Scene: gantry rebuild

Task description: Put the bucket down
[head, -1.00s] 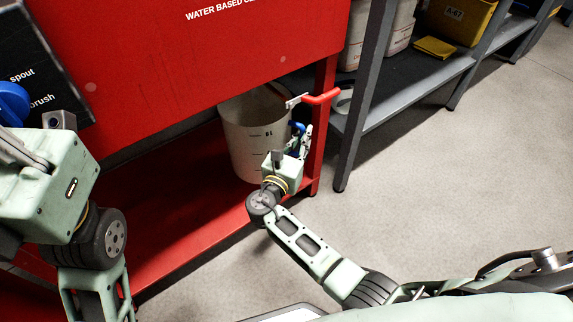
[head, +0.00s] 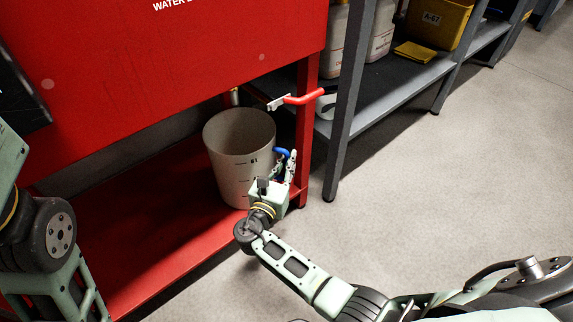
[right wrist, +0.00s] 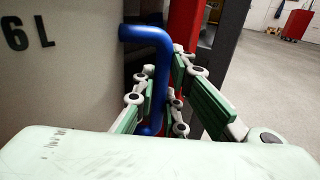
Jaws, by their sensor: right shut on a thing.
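The bucket (head: 240,160) is off-white with dark volume marks and a blue side handle (head: 282,154). It is upright over the red lower shelf (head: 150,225), below the red tank. Whether its base touches the shelf cannot be told. My right gripper (head: 284,168) is at the bucket's right side, shut on the blue handle. In the right wrist view, the fingers close around the handle (right wrist: 150,80), with the bucket wall (right wrist: 70,85) at left. My left arm shows at the left edge of the head view; its fingers are out of view.
A red-handled valve (head: 300,98) sticks out above and right of the bucket. A red leg (head: 305,135) stands just right of my right gripper. A grey shelving unit (head: 345,110) with containers is beyond it. Open floor (head: 420,200) lies at right.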

